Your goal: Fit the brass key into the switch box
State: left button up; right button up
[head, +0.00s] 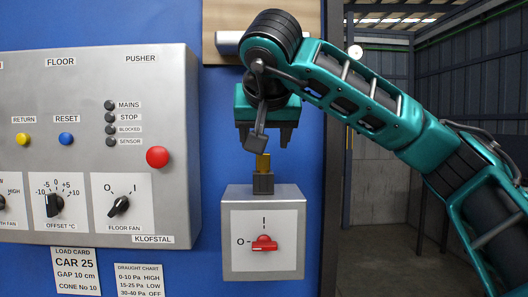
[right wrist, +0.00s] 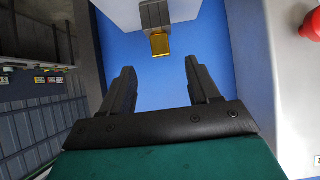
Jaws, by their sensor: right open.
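The brass key (head: 263,161) stands upright in the grey socket (head: 263,184) on top of the switch box (head: 232,202). Its lower part is hidden inside the socket; how deep it sits I cannot tell. The box front has a red rotary handle (head: 264,243) lying level towards O. My right gripper (head: 264,144) is open and empty just above the key, fingers pointing down. In the right wrist view the key (right wrist: 160,44) and socket (right wrist: 156,14) lie beyond the open fingertips (right wrist: 160,66), apart from them. My left gripper is not in view.
A grey control panel (head: 95,130) with buttons and dials stands out from the blue wall at the left. A wooden board (head: 223,15) with a metal bar is behind my right arm. Paper cards (head: 76,270) hang below the panel. An open hall (head: 380,180) lies at the right.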

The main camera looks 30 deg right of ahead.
jog(key=v, duration=0.5)
dwell(0.5)
